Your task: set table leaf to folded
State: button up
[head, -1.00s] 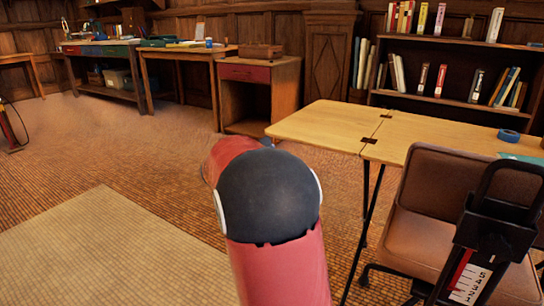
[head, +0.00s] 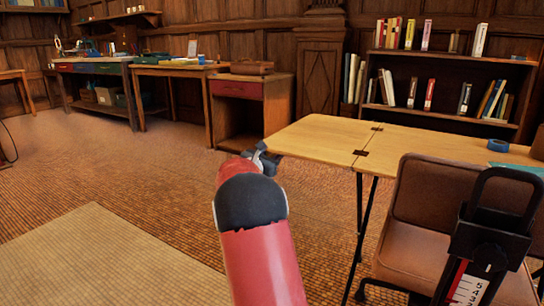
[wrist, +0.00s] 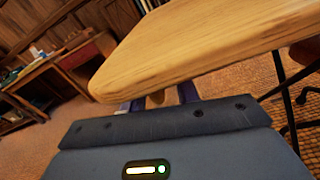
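The table leaf (head: 315,138) is the left, light-wood part of the table; it lies flat and level with the main top (head: 400,142), joined by dark hinges (head: 361,152). My gripper (head: 262,157) is at the leaf's near left corner, mostly hidden behind my red arm in the head view. In the wrist view the leaf (wrist: 200,45) fills the upper middle, and its front edge passes just over my gripper (wrist: 158,100). The two fingers show apart, with their tips hidden by the leaf. I cannot tell whether they touch it.
A brown chair (head: 425,225) stands at the table's near side, beside a black handle on a post (head: 490,225). Blue tape (head: 498,146) lies on the main top. A cabinet (head: 250,110) and a bookshelf (head: 450,90) stand behind.

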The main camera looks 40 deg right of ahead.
jog(key=shift+c, duration=0.2)
grip_shut()
